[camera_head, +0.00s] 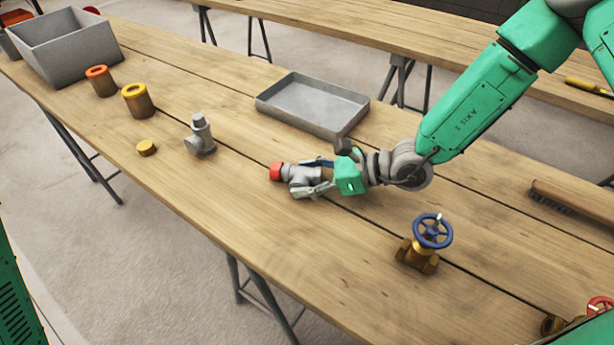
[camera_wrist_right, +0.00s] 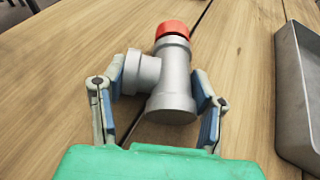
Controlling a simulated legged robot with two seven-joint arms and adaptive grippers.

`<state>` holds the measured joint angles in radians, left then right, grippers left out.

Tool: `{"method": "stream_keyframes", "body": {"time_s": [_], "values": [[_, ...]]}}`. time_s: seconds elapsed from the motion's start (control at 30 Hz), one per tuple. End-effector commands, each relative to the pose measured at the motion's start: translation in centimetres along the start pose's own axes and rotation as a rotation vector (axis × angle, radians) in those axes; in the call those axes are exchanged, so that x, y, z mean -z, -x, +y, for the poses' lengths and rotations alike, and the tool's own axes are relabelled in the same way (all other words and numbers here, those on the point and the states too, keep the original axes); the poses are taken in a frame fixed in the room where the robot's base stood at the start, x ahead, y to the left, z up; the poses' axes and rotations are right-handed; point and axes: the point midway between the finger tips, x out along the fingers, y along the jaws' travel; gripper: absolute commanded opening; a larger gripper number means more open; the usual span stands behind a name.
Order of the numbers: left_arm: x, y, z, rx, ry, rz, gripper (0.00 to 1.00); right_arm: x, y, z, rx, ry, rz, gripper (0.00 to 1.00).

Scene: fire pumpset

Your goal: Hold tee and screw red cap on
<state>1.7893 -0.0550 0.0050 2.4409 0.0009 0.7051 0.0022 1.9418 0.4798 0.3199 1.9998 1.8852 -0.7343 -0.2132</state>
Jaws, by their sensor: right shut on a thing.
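A grey pipe tee (camera_head: 299,176) lies on the wooden table near the middle of the head view. A red cap (camera_head: 276,171) sits at its left end. My right gripper (camera_head: 314,177) is shut on the tee, one finger on each side. In the right wrist view the tee (camera_wrist_right: 172,92) lies between the blue finger pads, its side branch to the left. The red cap (camera_wrist_right: 173,29) is at its far end there; how far it is threaded cannot be told. My left gripper is not in view.
A grey tray (camera_head: 315,103) lies behind the tee. A brass valve with a blue handwheel (camera_head: 432,231) stands at front right.

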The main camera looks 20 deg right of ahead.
Motion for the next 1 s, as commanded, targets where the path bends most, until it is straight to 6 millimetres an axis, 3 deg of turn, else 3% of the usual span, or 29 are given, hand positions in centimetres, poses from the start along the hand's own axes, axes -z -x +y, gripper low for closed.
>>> {"method": "stream_keyframes", "body": {"time_s": [0.27, 0.73, 1.0], "values": [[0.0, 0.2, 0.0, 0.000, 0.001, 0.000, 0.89, -0.9, 0.7, -0.3, 0.002, 0.000, -0.009, 0.03], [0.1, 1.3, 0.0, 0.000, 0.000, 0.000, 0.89, -8.6, 3.6, -0.2, 0.002, 0.002, -0.006, 0.03], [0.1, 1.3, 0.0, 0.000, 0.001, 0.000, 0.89, -9.2, 4.1, -0.2, 0.000, -0.001, -0.005, 0.03]]}}
